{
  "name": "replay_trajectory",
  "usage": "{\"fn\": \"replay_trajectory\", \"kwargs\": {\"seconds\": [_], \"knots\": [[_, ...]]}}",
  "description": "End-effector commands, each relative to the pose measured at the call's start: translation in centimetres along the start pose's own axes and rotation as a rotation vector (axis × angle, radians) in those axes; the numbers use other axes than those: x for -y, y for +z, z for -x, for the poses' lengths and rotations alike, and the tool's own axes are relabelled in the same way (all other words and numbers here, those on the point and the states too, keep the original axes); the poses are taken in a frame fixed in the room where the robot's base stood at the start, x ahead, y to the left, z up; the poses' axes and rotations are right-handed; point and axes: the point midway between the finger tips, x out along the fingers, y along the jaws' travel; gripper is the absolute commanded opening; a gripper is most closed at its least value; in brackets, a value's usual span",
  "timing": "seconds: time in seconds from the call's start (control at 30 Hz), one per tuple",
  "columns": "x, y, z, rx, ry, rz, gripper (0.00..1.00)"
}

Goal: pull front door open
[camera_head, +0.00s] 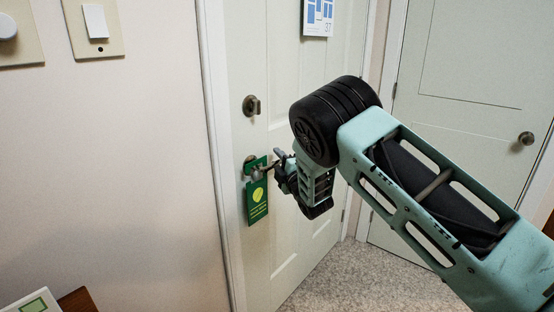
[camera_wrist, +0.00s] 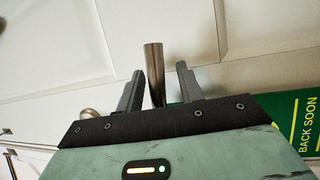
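The front door (camera_head: 300,215) is a pale panelled door that looks shut in its white frame. Its metal lever handle (camera_head: 250,161) is at the door's left side, below a round lock with a thumb-turn (camera_head: 252,105). A green door hanger (camera_head: 257,200) hangs from the handle. My gripper (camera_head: 279,161) is at the handle, coming from the right. In the wrist view, the handle (camera_wrist: 153,62) stands as a brown metal bar between the two dark fingers of my gripper (camera_wrist: 159,69). The fingers are apart, with a gap on each side of the bar.
A second pale door (camera_head: 470,90) with a round knob (camera_head: 526,138) is at the right. Wall switches (camera_head: 95,22) are at the upper left. A brown furniture corner (camera_head: 77,300) is at the lower left. Speckled floor (camera_head: 350,285) is clear below the arm.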

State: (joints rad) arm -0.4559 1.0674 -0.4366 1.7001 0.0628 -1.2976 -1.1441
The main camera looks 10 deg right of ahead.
Motion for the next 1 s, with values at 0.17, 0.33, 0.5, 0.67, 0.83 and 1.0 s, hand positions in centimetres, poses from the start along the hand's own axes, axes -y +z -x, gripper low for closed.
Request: {"fn": "replay_trajectory", "kwargs": {"seconds": [0.17,0.33,0.5,0.67,0.83,1.0], "knots": [[-0.04,-0.01,-0.94,0.000,0.000,0.000,0.37],[-0.03,0.00,-1.00,0.000,0.000,0.000,0.37],[-0.03,0.00,-0.98,0.000,0.000,-0.001,0.15],[-0.03,0.00,-0.97,0.000,0.000,-0.001,0.00],[0.09,0.02,-0.95,0.003,-0.004,-0.012,0.00],[0.64,0.08,-0.85,0.014,-0.027,-0.068,0.00]]}}
